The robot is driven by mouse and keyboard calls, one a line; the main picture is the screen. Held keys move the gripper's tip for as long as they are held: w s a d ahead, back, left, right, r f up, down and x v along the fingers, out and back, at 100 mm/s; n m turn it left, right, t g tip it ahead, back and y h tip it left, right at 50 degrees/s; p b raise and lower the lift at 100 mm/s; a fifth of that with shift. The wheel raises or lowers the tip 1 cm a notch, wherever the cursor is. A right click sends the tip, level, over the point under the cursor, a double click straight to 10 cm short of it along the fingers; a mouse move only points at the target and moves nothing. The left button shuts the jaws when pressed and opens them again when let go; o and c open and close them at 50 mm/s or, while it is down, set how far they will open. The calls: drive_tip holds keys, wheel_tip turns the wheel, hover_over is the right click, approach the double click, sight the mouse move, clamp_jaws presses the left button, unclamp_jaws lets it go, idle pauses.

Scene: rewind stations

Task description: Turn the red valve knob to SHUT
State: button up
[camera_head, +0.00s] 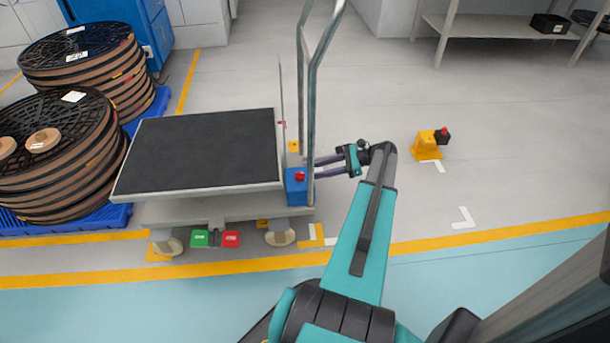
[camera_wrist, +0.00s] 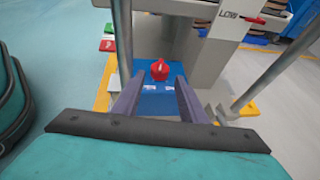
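The red valve knob (camera_head: 300,176) sits on top of a blue box (camera_head: 296,192) at the right end of the cart. In the wrist view the knob (camera_wrist: 160,70) stands on the blue box (camera_wrist: 157,103), with small white labels in front of it that are too small to read. My gripper (camera_head: 316,168) reaches in from the right at the box. In the wrist view its two purple fingers (camera_wrist: 158,79) are apart, one on each side of the knob's near side, and nothing is held. I cannot tell whether either finger touches the knob.
The cart's dark deck (camera_head: 205,152) lies left of the box. A metal upright (camera_head: 311,110) rises close beside my gripper. Green (camera_head: 200,239) and red (camera_head: 231,239) pedals sit low on the cart. A yellow block (camera_head: 427,146) stands on open floor at right. Cable reels (camera_head: 60,150) fill the left.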

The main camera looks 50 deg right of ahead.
sight(304, 174)
drive_tip(key=b+x, duration=0.1)
drive_tip(key=x, duration=0.6)
drive_tip(key=shift+w+f+b, duration=0.1)
drive_tip(key=shift+f+b, duration=0.05)
drive_tip(key=shift+b, duration=0.25)
